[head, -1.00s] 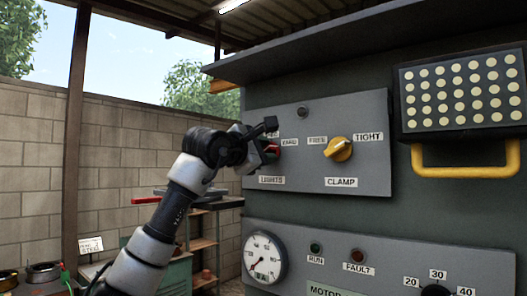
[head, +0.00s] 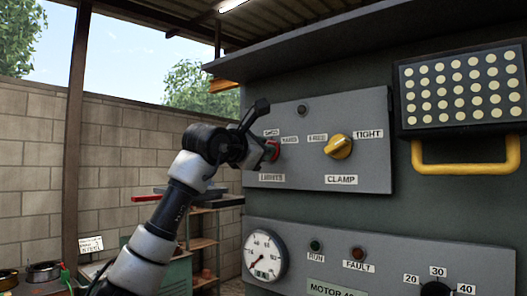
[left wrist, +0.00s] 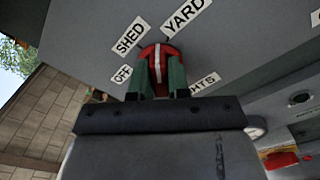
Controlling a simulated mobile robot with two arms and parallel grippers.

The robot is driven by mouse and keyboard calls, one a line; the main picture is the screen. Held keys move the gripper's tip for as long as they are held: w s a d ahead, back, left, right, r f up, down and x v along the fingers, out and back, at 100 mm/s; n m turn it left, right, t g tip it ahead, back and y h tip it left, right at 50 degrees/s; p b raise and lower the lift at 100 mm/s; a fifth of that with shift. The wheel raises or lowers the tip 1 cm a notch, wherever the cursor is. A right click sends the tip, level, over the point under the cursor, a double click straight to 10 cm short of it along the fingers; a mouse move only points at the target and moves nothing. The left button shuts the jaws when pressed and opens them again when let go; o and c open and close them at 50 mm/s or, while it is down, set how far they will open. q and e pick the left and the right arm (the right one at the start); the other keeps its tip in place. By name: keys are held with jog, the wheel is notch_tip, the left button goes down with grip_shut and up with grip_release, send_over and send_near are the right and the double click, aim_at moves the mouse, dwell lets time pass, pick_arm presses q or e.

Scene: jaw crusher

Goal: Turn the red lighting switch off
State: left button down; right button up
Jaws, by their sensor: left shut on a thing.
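The red lighting switch (head: 274,150) is a round red knob on the grey panel, above the LIGHTS label and left of the yellow clamp knob (head: 338,148). My left gripper (head: 265,151) is at it and hides much of it in the head view. In the left wrist view, the two green fingers of the gripper (left wrist: 160,78) are shut on the red switch (left wrist: 157,52), one on each side of its grip. The white line on the switch lies between the SHED label (left wrist: 130,37) and the YARD label (left wrist: 186,16). The OFF label (left wrist: 122,74) is left of the switch. My right gripper is not in view.
A lamp panel (head: 462,88) with a yellow handle stands at the upper right. A gauge (head: 264,256) and the RUN and FAULT lamps are on the panel below. A workbench with a red-handled tool (head: 146,198) is behind my left arm.

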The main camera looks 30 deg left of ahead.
pick_arm(q)
jog(key=n, duration=0.4)
jog(key=shift+n+b, duration=0.4)
jog(key=n+b, duration=0.1)
jog(key=n, duration=0.4)
jog(key=n+b, duration=0.1)
jog(key=n, duration=0.4)
jog(key=shift+a+n, duration=0.1)
jog(key=shift+n, duration=0.3)
jog(key=n+b, duration=0.1)
jog(key=n, duration=0.3)
jog(key=shift+n, duration=0.4)
jog(key=c, duration=1.1)
grip_release()
